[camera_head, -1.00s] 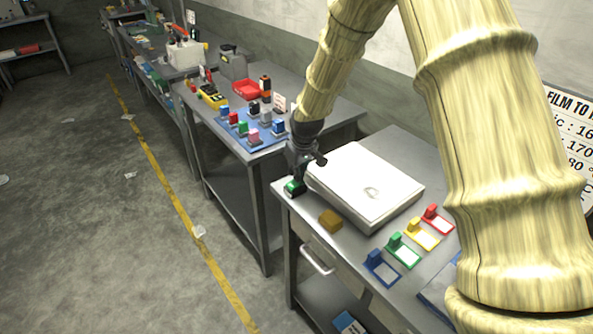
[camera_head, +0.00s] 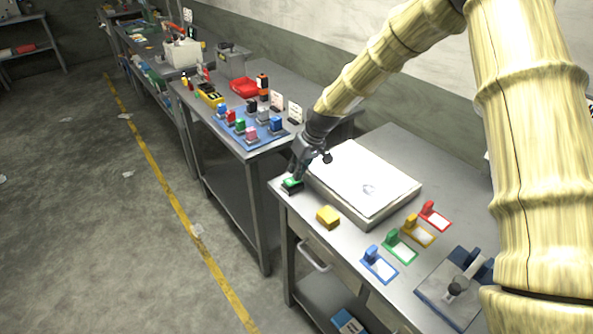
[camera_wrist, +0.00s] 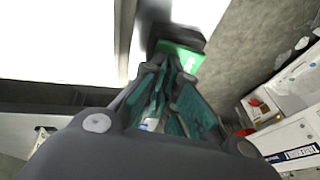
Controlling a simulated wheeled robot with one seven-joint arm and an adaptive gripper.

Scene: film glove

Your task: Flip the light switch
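The light switch is a small green rocker in a dark housing (camera_head: 292,185), at the near left corner of the workbench beside the light box. It also shows in the wrist view, as a green patch with a pale mark (camera_wrist: 188,62). My gripper (camera_head: 296,175) points down at the switch, with its tips at or just above it. In the wrist view my gripper's fingers (camera_wrist: 167,74) converge to nearly one point in front of the green rocker, with nothing seen between them. Whether they touch it is unclear. The white light box (camera_head: 365,180) lies right of my gripper.
A yellow block (camera_head: 328,217) sits in front of the light box. Blue, green, yellow and red clip frames (camera_head: 401,246) line the bench to the right, near a grey-blue device (camera_head: 455,288). Another bench behind holds a blue mat with coloured blocks (camera_head: 262,141). The floor at left is open.

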